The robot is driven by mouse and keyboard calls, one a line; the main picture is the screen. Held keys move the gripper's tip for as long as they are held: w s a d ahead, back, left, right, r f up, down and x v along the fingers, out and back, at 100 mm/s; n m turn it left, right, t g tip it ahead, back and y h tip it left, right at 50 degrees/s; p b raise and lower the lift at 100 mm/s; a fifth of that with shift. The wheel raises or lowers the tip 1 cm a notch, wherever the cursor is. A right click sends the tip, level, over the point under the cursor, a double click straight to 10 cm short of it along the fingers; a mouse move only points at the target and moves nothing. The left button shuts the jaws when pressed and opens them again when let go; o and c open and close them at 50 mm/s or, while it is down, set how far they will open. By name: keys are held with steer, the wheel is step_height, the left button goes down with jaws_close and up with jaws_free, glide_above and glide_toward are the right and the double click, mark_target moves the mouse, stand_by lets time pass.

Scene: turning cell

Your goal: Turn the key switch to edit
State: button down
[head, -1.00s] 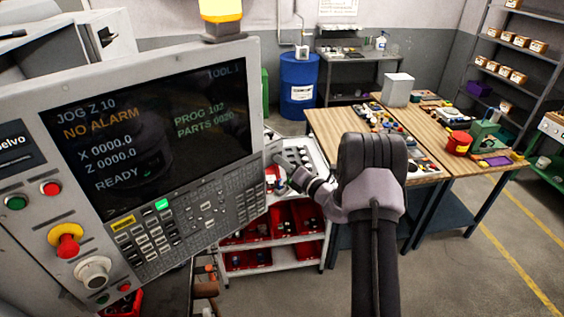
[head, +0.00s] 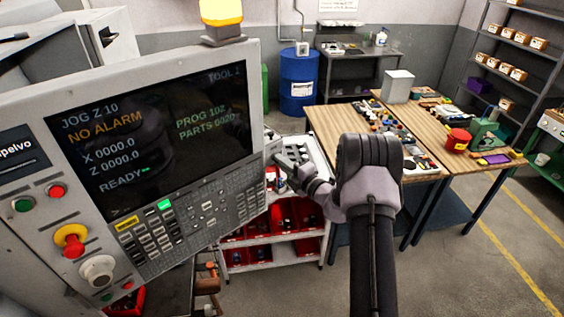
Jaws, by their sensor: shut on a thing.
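The grey control panel (head: 225,78) fills the left of the head view, with a dark lit screen reading JOG, NO ALARM and READY. My gripper (head: 281,160) is at the panel's right edge, small in view and partly lost against the cart behind it. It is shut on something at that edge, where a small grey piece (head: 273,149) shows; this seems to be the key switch. The key and its position marks are too small or hidden to read, so I cannot tell which way it points.
The panel's lower left has a red and yellow stop button (head: 70,241), a grey knob (head: 97,270) and small buttons. A white cart (head: 275,257) with red bins stands below my wrist. A cluttered wooden workbench (head: 333,130) stands to the right. Floor is open at far right.

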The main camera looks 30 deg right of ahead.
stand_by(0.5)
steer(key=c, duration=1.6)
jaws_free()
steer(key=shift+o, duration=0.2)
steer(key=b+v, duration=0.4)
steer(key=v, duration=1.3)
steer(key=shift+s, duration=0.2)
